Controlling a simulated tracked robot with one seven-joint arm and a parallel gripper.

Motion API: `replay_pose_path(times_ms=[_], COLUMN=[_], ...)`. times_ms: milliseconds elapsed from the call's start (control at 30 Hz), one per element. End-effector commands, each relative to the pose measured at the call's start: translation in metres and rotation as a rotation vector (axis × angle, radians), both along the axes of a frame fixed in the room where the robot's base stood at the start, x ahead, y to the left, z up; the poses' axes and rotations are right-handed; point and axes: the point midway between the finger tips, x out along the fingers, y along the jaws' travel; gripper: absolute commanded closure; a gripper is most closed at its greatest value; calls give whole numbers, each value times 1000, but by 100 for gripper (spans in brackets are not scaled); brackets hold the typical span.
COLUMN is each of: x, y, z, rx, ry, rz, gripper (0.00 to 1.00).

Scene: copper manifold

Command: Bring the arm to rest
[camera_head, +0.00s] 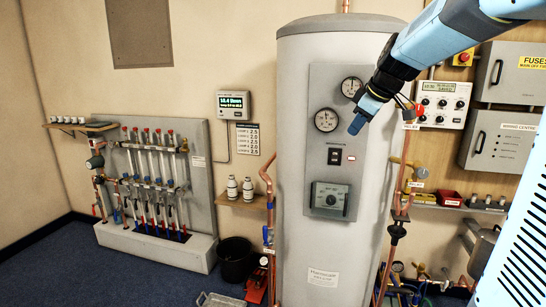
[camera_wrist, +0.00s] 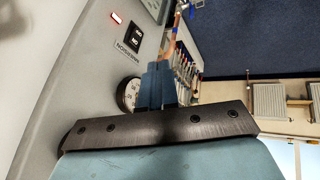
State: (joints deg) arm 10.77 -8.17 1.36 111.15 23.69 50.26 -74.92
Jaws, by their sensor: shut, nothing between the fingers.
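My gripper (camera_head: 358,122) hangs in front of the upper right part of the grey cylinder tank (camera_head: 290,110) in the head view, pointing down and left. Its blue fingers are together and empty. In the wrist view the closed fingers (camera_wrist: 158,84) stand in the middle, past the dark bracket. The tank's grey control panel (camera_head: 333,90) with gauges, a switch and a dial is just left of my gripper. I cannot tell the exact gap between the fingers and the panel. The pale blue arm comes in from the upper right.
The copper manifold board (camera_head: 205,165) with several red-topped flow tubes is on the left wall. A black bucket (camera_head: 235,260) stands on the floor left of the tank. Copper pipes (camera_head: 397,225), a white controller (camera_head: 443,103) and grey fuse boxes (camera_head: 512,75) are on the right. Open blue floor lies at front left.

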Motion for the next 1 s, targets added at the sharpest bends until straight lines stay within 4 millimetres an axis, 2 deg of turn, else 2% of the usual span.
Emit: replay_pose_path(times_ms=[33,100,267,600,800,1000], x=[-20,-45,-102,-214,-261,-279], y=[6,11,21,26,23,20], z=[0,-3,-14,-55,-81,-94], rx=[11,33,76,174,227,252], ry=[14,39,87,146,154,154], rz=[-38,-109,-269,-620,-789,-868], gripper=[100,100,100,100,100,100])
